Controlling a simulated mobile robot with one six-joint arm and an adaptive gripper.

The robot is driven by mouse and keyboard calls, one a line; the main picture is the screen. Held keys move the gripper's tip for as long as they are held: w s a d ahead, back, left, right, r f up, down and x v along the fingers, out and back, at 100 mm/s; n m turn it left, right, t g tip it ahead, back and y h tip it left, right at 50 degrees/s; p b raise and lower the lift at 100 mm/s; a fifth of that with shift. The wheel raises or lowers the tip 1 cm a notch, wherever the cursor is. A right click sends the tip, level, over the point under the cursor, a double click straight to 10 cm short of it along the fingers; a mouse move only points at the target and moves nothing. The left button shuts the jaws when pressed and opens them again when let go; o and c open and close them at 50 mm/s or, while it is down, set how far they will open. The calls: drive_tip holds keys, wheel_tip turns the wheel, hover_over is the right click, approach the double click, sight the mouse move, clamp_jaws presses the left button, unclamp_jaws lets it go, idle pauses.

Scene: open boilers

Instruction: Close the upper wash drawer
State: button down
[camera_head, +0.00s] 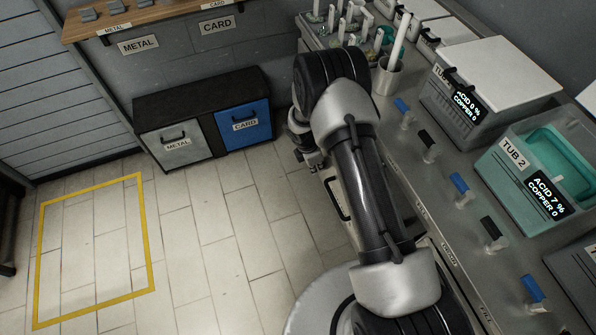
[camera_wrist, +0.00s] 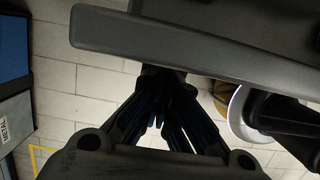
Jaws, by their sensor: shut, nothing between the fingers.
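A light drawer front with a dark handle (camera_head: 338,198) shows under the counter's left side in the head view, partly behind my arm. I cannot tell whether it is the upper wash drawer or how far it stands out. In the wrist view a long grey bar or panel edge (camera_wrist: 200,50) crosses the top, just beyond my gripper (camera_wrist: 160,78). My gripper is shut and empty, with its fingers pointing toward this edge. The fingertips are dark and partly hidden by it, so contact cannot be told.
The counter (camera_head: 435,190) carries TUB 2 (camera_head: 500,170), another tub (camera_head: 460,120) and a row of valves. Metal and card bins (camera_head: 205,105) stand against the wall. The tiled floor (camera_head: 220,240) left of my arm is clear, with a yellow outlined square (camera_head: 148,245).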

drive_tip(key=shift+w+d, duration=0.3)
drive_tip(key=shift+d, duration=0.65)
drive_tip(key=shift+w+d, duration=0.25)
drive_tip(key=shift+d, duration=0.7)
drive_tip(key=shift+a, duration=0.15)
